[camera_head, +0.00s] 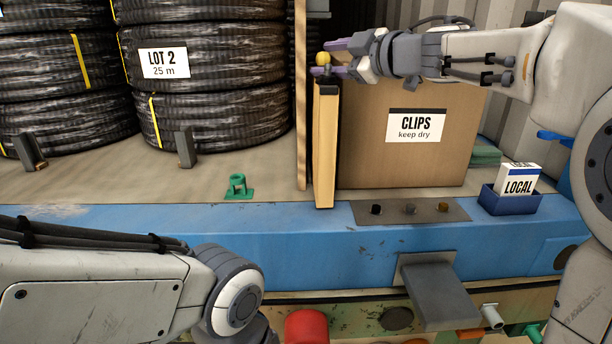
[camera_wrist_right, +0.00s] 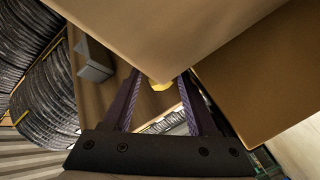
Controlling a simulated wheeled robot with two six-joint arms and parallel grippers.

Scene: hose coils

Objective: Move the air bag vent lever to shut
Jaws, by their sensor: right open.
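A cardboard clips box (camera_head: 455,155) stands right of the tan upright. A thin board (camera_head: 301,120) and stacked black hose coils (camera_head: 215,115) stand to its left. A blue tray (camera_head: 525,205) with a card sits at the right. The deck's front edge (camera_head: 280,245) is blue.

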